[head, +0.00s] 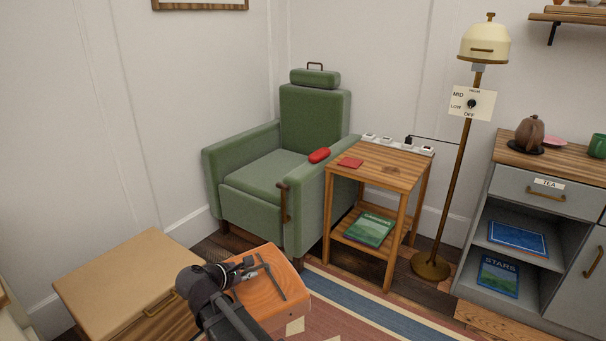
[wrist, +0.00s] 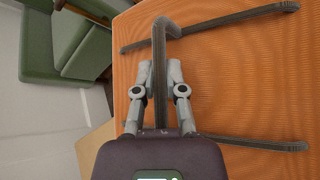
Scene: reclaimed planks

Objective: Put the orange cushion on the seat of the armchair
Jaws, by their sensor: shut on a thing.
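The orange cushion (head: 290,264) is at the lower middle of the head view, in front of the green armchair (head: 315,115). Dark grey bars or straps lie across its face, and it fills most of the wrist view (wrist: 230,95). My gripper (head: 252,268) is over the cushion, and in the wrist view its fingers (wrist: 159,75) are shut on a dark grey strap or handle of it. Part of the armchair shows at the upper left of the wrist view (wrist: 48,65). My arm hides part of the cushion.
A wooden side table (head: 385,175) stands right beside the chair, with a floor lamp (head: 462,150) further right. A low wooden cabinet (head: 125,275) is at the left. A wooden lever (head: 283,200) is on the chair's front.

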